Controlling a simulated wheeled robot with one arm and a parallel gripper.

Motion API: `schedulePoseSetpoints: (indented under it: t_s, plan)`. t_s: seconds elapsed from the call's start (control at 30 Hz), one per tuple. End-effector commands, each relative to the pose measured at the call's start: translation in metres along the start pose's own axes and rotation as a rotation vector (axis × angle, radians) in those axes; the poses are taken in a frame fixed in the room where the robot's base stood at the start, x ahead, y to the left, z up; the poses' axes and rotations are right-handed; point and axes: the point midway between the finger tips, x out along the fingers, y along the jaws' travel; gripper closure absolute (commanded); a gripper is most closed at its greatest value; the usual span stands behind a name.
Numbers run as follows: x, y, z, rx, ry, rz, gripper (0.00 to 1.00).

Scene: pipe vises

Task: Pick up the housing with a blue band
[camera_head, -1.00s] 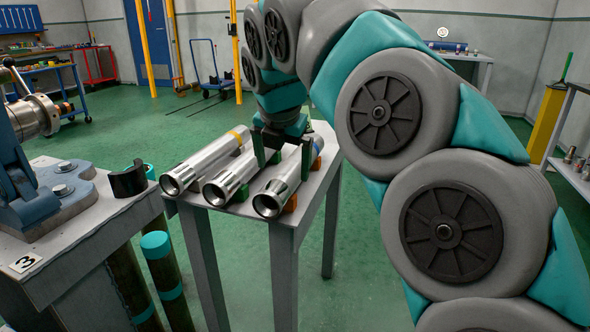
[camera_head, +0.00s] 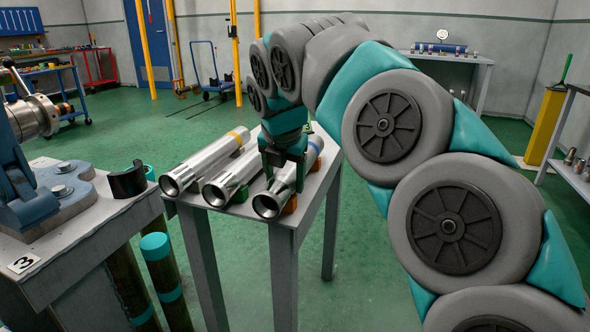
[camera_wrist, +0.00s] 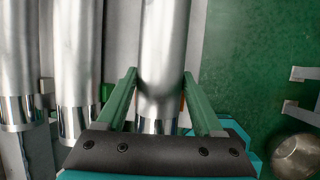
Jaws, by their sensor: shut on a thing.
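Three metal tube-shaped housings lie side by side on a small grey table (camera_head: 284,224). The right housing (camera_head: 275,200) has a blue band (camera_head: 317,143) towards its far end. My gripper (camera_head: 285,178) is down over this housing from above, with one finger on each side, shut on its body. In the wrist view the green fingers (camera_wrist: 160,78) flank the same housing (camera_wrist: 163,35); its blue band does not show there. The housing appears to be still at the level of its supports. The left housing (camera_head: 196,168) has a yellow band; the middle housing (camera_head: 228,178) is partly hidden by my gripper.
The middle housing (camera_wrist: 78,60) lies close to the left of my gripper. Small orange (camera_head: 290,204) and green blocks sit under the housings. A bench (camera_head: 100,235) with a blue vise (camera_head: 50,195) stands at left. Open green floor lies right of the table.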

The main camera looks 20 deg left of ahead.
Motion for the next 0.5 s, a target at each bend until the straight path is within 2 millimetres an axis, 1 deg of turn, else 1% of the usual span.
schedulePoseSetpoints:
  t_s: [0.03,0.07,0.4,0.43,0.5]
  plan:
    - [0.0,0.0001,0.0,0.0,0.0,0.0,0.56]
    - [0.0,0.0001,0.0,0.0,0.0,0.0,0.6]
    - [-0.0001,0.0002,-0.0001,0.0,0.0,0.001,0.98]
    - [-0.0002,0.0002,0.0,0.0,0.0,0.001,1.0]
    - [-0.0002,0.0003,0.0,0.0,0.0,0.001,1.0]
